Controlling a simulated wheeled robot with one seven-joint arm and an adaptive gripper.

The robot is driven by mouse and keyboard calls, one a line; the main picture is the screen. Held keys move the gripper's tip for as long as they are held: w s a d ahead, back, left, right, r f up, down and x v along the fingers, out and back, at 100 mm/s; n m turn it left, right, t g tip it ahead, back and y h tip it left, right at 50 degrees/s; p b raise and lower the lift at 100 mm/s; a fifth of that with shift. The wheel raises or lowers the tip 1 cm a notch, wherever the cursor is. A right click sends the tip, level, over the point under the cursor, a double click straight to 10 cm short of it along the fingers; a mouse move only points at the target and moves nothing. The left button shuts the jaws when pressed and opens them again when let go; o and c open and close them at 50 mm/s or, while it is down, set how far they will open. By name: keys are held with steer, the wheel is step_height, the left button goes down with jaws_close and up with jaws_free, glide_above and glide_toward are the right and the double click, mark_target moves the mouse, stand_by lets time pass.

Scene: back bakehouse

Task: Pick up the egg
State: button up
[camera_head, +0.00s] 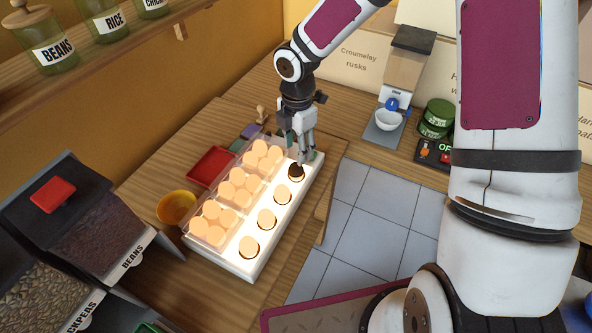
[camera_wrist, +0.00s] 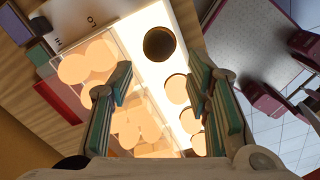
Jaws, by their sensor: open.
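A white glowing box (camera_head: 238,267) stands on the wooden worktop with a row of round openings in its top. Pale lit eggs sit in the nearer openings, such as this egg (camera_head: 249,247). The far opening holds a dark round shape (camera_head: 297,172), also in the wrist view (camera_wrist: 159,44); I cannot tell whether it is a dark egg or an empty hole. A clear tray (camera_head: 187,232) of pale orange eggs lies along the box's left side. My gripper (camera_head: 302,154) is open and points down over the far end. In the wrist view its fingers (camera_wrist: 160,72) are spread, with nothing between them.
A red tray (camera_head: 210,166) and a yellow bowl (camera_head: 176,207) stand left of the box. Bins of beans and chickpeas (camera_head: 90,225) are at the lower left. A scale with a white bowl (camera_head: 389,120) and green tins (camera_head: 437,118) stand at the back right.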

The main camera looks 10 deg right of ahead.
mark_target(296, 164)
steer(key=shift+w+a+f+p, duration=0.1)
steer(key=shift+f+p, duration=0.25)
steer(key=shift+f, duration=1.7)
steer(key=shift+w+f+p, duration=0.1)
steer(key=shift+f+p, duration=0.2)
steer(key=shift+f, duration=1.75)
steer(key=c, duration=0.5)
